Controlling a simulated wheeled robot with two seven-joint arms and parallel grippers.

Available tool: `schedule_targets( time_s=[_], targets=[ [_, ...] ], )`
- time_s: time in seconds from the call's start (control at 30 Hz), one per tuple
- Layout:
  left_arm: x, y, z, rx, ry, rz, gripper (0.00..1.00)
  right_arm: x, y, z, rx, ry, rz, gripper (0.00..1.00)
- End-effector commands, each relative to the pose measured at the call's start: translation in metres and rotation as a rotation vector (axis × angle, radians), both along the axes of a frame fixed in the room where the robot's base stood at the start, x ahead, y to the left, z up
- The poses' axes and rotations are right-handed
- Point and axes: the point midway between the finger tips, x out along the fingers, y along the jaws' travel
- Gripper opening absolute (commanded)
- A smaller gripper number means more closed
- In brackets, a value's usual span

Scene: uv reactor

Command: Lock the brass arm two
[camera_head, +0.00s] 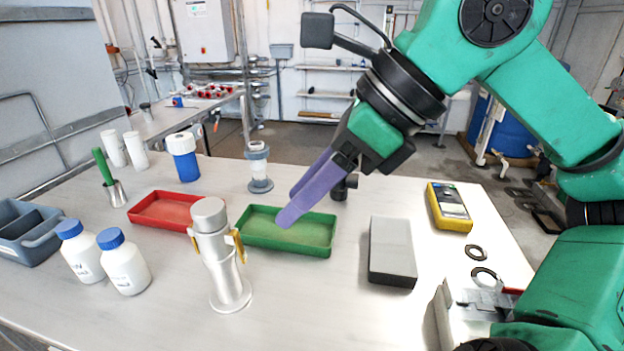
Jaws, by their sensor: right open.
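A silver cylindrical reactor (217,255) with a grey cap stands upright at the front middle of the table. Two brass arms hang at its upper body: one on the right side (238,245) and one partly hidden on the left side (192,238). I cannot tell which is arm two; both hang close along the body. My right gripper (290,205), with purple fingers, is open and empty. It is above the green tray, up and to the right of the reactor, and apart from it. My left gripper is not in view.
The green tray (320,249) and red tray (160,224) lie behind the reactor. White bottles (124,266) with blue caps stand to its left. A grey block (391,262) and a yellow meter (449,222) lie right. Bare table surrounds the reactor's front.

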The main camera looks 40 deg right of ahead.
Motion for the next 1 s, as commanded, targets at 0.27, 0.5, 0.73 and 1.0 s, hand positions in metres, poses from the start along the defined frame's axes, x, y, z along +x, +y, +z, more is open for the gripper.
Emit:
schedule_targets(
  time_s=[0.27, 0.5, 0.73, 1.0],
  targets=[
    [0.000, 0.000, 0.002, 0.000, 0.000, 0.000, 0.44, -0.011, -0.009, 0.019, -0.001, 0.001, 0.000, 0.44],
    [0.000, 0.000, 0.008, 0.000, -0.001, 0.000, 0.44, 0.000, -0.008, 0.020, 0.014, -0.004, -0.010, 0.44],
    [0.000, 0.000, 0.070, 0.000, 0.000, 0.000, 0.44, 0.141, -0.016, -0.008, 0.148, -0.163, -0.166, 0.44],
    [0.000, 0.000, 0.148, 0.000, 0.000, 0.000, 0.44, 0.171, -0.031, -0.113, 0.228, -0.486, -0.149, 0.44]
  ],
)
